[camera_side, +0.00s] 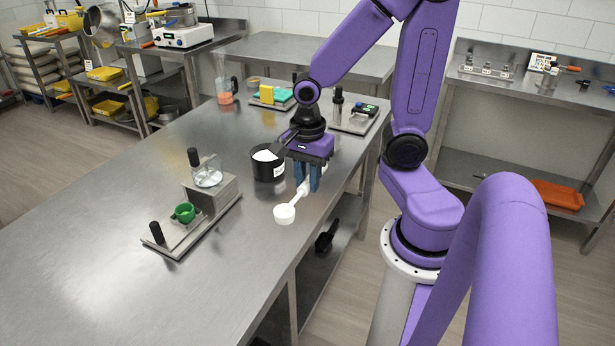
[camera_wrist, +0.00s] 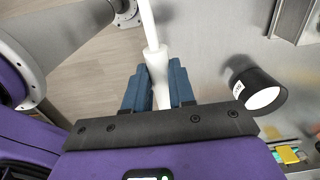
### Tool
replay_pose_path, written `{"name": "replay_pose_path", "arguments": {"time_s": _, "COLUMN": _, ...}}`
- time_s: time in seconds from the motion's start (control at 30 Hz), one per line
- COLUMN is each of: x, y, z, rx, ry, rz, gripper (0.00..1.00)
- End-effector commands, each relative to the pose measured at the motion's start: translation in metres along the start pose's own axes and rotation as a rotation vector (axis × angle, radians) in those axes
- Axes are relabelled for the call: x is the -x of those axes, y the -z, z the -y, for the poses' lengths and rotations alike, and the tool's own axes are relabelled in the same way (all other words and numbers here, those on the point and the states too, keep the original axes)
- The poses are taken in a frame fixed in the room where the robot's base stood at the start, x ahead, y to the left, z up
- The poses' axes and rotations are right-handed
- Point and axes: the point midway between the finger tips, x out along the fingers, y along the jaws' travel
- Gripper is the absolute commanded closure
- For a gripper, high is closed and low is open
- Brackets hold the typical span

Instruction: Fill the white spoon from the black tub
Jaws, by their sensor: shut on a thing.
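The white spoon (camera_side: 285,214) is in my gripper (camera_side: 309,183), held by its handle, with its round bowl toward the front of the table. In the wrist view, its thick white handle (camera_wrist: 157,66) runs up from between the blue fingers of my gripper (camera_wrist: 157,88), and the bowl is out of sight. I cannot tell whether the bowl holds anything. The black tub (camera_side: 268,170) stands upright on the table, left of my gripper, with white contents at its top. It also shows at the right of the wrist view (camera_wrist: 250,80), apart from the spoon.
A metal stand (camera_side: 214,193) with a glass dish (camera_side: 208,177) and a green cup (camera_side: 185,212) is at the left. A beaker with pink contents (camera_side: 225,92) and a tray with a yellow and green item (camera_side: 272,97) are farther back. The table's front left is clear.

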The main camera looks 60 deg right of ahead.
Motion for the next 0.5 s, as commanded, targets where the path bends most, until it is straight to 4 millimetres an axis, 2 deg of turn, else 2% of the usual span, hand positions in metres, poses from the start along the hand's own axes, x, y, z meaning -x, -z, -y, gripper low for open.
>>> {"name": "replay_pose_path", "arguments": {"time_s": 0.33, "x": 0.001, "y": 0.000, "z": 0.004, "rx": 0.004, "ry": 0.001, "rz": 0.000, "gripper": 1.00}}
{"name": "replay_pose_path", "arguments": {"time_s": 0.43, "x": 0.004, "y": 0.001, "z": 0.016, "rx": 0.020, "ry": 0.001, "rz": 0.000, "gripper": 1.00}}
{"name": "replay_pose_path", "arguments": {"time_s": 0.5, "x": 0.007, "y": 0.002, "z": 0.031, "rx": 0.040, "ry": 0.001, "rz": 0.000, "gripper": 1.00}}
